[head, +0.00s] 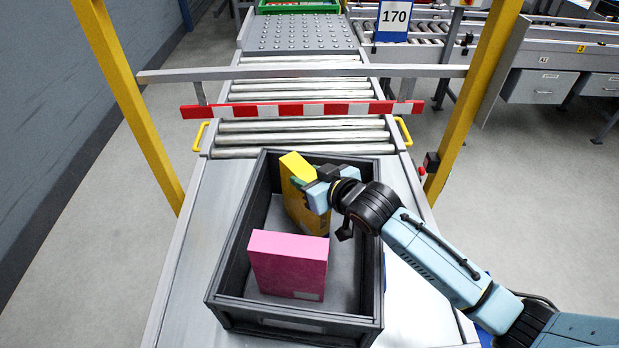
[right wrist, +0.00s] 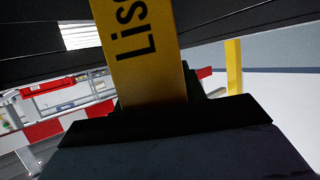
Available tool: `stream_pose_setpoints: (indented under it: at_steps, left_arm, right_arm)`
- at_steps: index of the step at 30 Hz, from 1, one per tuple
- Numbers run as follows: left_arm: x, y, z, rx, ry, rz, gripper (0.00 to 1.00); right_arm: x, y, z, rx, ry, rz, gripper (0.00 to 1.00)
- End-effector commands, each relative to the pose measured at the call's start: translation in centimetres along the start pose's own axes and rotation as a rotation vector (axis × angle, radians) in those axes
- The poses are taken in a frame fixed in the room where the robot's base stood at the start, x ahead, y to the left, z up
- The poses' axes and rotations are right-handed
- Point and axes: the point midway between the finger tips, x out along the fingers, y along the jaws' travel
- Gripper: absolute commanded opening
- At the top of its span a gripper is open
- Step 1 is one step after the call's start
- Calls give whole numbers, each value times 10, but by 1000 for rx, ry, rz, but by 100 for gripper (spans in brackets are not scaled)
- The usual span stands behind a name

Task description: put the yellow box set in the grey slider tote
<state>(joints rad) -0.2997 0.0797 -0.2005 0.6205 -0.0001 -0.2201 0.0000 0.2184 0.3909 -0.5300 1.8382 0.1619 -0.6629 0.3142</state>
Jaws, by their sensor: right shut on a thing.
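The yellow box set (head: 301,200) stands tilted inside the grey tote (head: 233,247), toward its far end. My right gripper (head: 306,183) is shut on its upper part, at the tote's far right area. In the right wrist view the yellow box set (right wrist: 142,50) rises from between the jaws, with part of a dark printed word showing. Whether its lower edge touches the tote floor cannot be told. A pink box (head: 288,265) stands in the near part of the same tote. My left gripper is not in view.
The tote sits on a metal conveyor table (head: 185,270). Beyond it are rollers (head: 300,135), a red-and-white striped bar (head: 300,109) and a grey crossbar (head: 300,72). Yellow posts (head: 130,95) stand at both sides. A green crate (head: 298,6) is at the far end.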

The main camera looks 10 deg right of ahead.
Motion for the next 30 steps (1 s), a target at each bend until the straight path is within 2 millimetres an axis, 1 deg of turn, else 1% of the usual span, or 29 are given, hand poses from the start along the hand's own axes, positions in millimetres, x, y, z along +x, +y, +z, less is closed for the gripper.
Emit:
stream_pose_setpoints:
  at_steps: [1, 3, 8, 9, 13, 14, 21, 24, 26, 30]
  left_arm:
    - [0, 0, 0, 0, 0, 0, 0]
    - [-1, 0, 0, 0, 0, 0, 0]
    - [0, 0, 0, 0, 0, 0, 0]
    - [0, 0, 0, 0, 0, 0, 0]
    - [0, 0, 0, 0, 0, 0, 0]
    - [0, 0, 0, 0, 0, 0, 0]
    - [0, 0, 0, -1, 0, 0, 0]
    - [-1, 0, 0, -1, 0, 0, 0]
    - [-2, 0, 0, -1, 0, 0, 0]
    - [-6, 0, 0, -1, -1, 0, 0]
  right_arm:
    - [0, 0, -3, 0, 6, 0, 0]
    - [0, 0, -4, 0, 6, 0, 0]
    - [0, 0, -1, 0, 5, 0, 0]
    - [1, 0, 1, 0, 2, 0, 43]
    - [1, 0, 1, 0, 2, 0, 60]
    - [1, 0, 1, 0, 2, 0, 62]
    - [0, 0, 0, 0, 2, 0, 62]
    - [-2, 0, -3, -1, 2, 0, 62]
    - [-7, 0, -1, 0, 0, 0, 62]
    - [-29, 0, -2, 0, 1, 0, 62]
